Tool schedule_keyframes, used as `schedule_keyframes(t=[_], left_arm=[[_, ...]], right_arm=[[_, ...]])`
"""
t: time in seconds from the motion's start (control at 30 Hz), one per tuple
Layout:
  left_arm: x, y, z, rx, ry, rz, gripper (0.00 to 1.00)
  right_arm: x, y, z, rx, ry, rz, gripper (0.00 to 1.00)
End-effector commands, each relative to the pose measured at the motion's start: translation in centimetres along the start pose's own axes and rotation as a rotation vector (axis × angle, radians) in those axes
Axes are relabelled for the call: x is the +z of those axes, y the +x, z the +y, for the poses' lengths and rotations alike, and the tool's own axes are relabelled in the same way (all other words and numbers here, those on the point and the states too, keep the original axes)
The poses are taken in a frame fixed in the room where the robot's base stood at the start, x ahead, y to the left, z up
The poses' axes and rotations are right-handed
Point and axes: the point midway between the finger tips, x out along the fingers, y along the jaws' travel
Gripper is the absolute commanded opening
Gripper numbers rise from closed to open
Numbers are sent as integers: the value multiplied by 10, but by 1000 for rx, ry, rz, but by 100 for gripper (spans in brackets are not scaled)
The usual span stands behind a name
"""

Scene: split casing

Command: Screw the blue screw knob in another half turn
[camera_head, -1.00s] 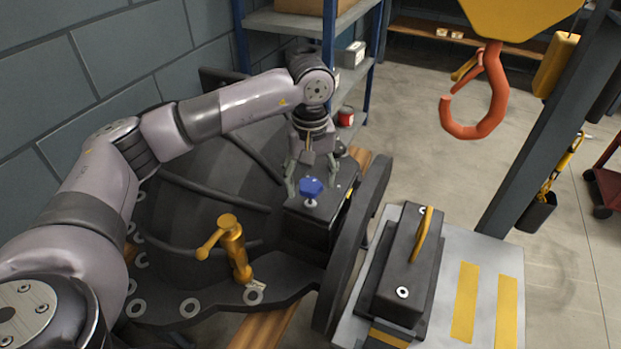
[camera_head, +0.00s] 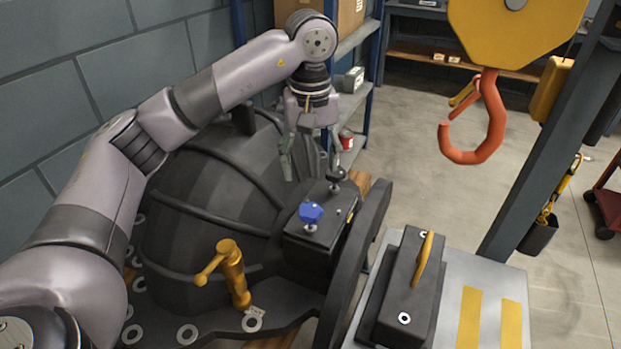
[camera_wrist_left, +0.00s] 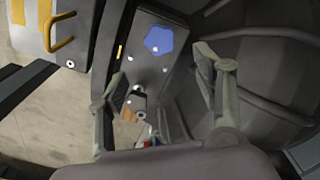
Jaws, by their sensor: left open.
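The blue screw knob (camera_head: 311,212) stands on a short pale stem on top of the dark box (camera_head: 325,235) on the casing's rim. In the left wrist view the blue knob (camera_wrist_left: 158,40) lies beyond the fingertips, between their lines. My left gripper (camera_head: 311,174) is open and empty, behind and above the knob, pointing down and not touching it. Its spread fingers (camera_wrist_left: 158,75) also show in the left wrist view. The knob is fully visible in the head view. My right gripper is not in view.
A black ball-topped lever (camera_head: 336,175) stands on the same box, close to my left gripper. A brass handle (camera_head: 230,265) rises from the dark casing (camera_head: 200,215). An orange hook (camera_head: 480,125) hangs at right. A black block with a yellow handle (camera_head: 408,290) is in front.

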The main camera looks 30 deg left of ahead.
Motion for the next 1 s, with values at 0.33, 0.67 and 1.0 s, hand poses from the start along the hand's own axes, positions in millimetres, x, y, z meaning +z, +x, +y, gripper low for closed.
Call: schedule_keyframes(t=[0.33,0.67,1.0], left_arm=[[0,-7,0,0,0,0,61],[0,-17,1,0,-315,-2,61],[0,-34,1,-2,-1238,-1,61]], right_arm=[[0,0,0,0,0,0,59],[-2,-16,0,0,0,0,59],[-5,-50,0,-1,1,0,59]])
